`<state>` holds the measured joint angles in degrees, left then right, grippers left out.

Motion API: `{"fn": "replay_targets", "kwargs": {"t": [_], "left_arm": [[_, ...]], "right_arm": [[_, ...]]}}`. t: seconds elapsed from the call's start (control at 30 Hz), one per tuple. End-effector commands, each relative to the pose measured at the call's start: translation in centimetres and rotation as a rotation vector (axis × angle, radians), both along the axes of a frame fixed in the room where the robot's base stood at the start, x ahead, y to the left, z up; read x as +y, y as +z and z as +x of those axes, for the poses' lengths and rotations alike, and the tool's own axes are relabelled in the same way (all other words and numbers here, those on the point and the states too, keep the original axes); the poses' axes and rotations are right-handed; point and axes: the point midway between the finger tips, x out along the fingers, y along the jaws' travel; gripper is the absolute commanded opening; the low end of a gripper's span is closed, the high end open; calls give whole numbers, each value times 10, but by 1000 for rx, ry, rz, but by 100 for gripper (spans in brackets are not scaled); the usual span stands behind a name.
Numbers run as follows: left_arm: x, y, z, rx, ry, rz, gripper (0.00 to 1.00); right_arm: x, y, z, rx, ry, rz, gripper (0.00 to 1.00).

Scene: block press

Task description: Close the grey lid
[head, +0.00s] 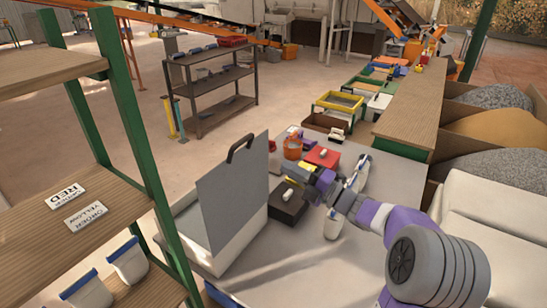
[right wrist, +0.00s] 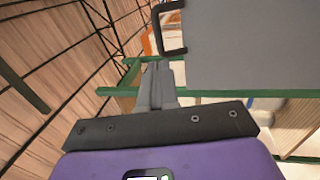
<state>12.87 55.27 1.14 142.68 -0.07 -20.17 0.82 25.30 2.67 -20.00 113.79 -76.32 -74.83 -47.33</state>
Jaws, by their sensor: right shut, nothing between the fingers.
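The grey lid (head: 233,195) stands open, nearly upright, on a pale box (head: 188,222) at the left end of the grey table. A black handle (head: 240,147) sits on its top edge. My right gripper (head: 288,170) reaches in from the right and is near the lid's right side, apparently apart from it. In the right wrist view its fingers (right wrist: 157,72) are together and empty, with the lid (right wrist: 250,45) and handle (right wrist: 170,28) beyond them. My left gripper is not in view.
A black block (head: 287,208) with a pale knob stands on the table right of the lid, below my gripper. A wooden shelf (head: 95,225) with green posts is at left. The front table is clear.

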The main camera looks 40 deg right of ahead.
Motion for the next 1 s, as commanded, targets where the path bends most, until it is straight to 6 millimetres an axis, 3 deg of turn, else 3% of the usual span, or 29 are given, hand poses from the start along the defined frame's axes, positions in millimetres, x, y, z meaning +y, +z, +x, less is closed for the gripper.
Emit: {"fn": "replay_targets", "kwargs": {"t": [0.5, 0.7, 1.0], "left_arm": [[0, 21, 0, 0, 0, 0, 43], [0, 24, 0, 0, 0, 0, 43], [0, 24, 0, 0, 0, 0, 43]], "right_arm": [[40, 23, 93, 1, 3, 1, 0], [46, 26, 110, 2, 1, 1, 0], [47, 26, 113, 0, 0, 1, 0]]}}
